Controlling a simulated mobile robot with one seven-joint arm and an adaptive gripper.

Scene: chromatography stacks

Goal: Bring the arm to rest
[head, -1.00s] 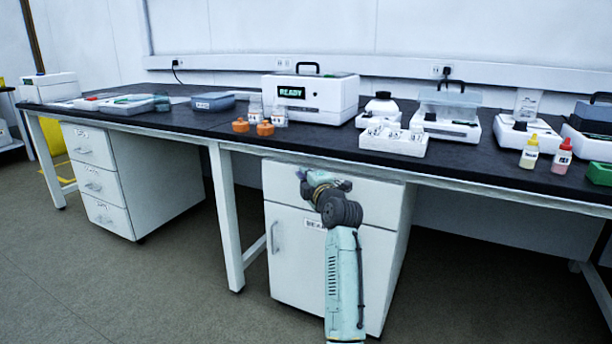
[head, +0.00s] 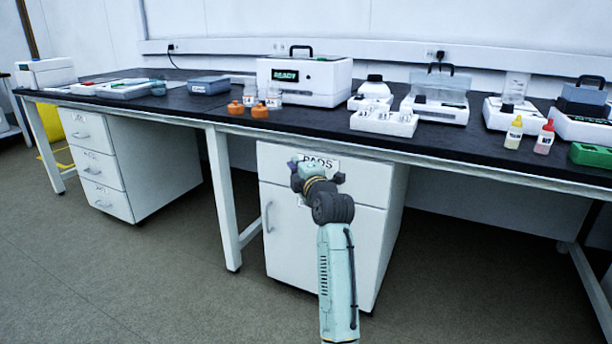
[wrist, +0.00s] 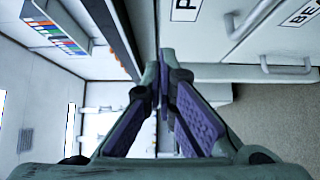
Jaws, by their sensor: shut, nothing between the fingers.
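My gripper (wrist: 163,85) shows in the wrist view with its two purple-padded fingers brought together at the tips. Nothing is between them. In the head view my arm rises from the bottom, with its wrist in front of the white cabinet (head: 285,235) under the bench. The gripper end there is small and partly hidden by my wrist, below the bench's front edge. The cabinet's drawer handle (wrist: 255,18) and a second handle (wrist: 285,66) show at the upper right of the wrist view.
The black bench top (head: 320,133) carries a white machine reading READY (head: 320,85), orange-capped bottles (head: 260,111), a white block rack (head: 385,123), dropper bottles (head: 514,132) and a green box (head: 590,154). A drawer unit (head: 98,165) stands at left. The floor in front is clear.

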